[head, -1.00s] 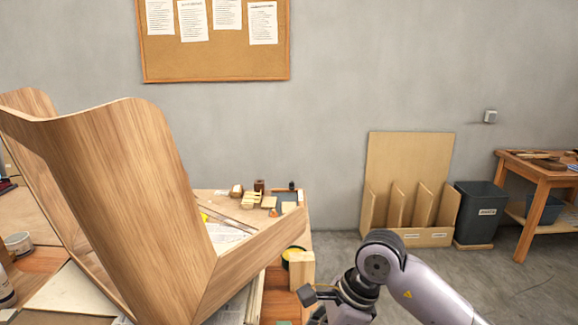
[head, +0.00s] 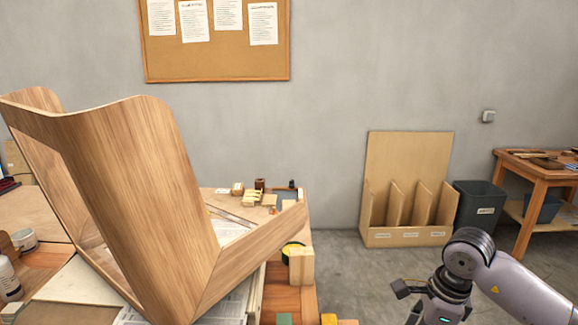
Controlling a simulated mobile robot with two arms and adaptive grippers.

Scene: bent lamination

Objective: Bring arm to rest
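My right arm comes in from the lower right, with its elbow bent and its wrist (head: 440,300) low over the floor, to the right of the workbench (head: 289,298). The arm is apart from the bench and touches nothing that I can see. Its gripper is below the bottom edge of the picture. My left arm and gripper do not show. A large bent wooden lamination (head: 160,190) stands tilted on the bench and fills the left side.
Small wooden blocks (head: 254,197) lie on the bench behind the lamination. A wooden block (head: 301,264) stands at the bench's right edge. A plywood rack (head: 408,195), a dark bin (head: 480,209) and a side table (head: 545,170) stand along the wall. Open floor lies between.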

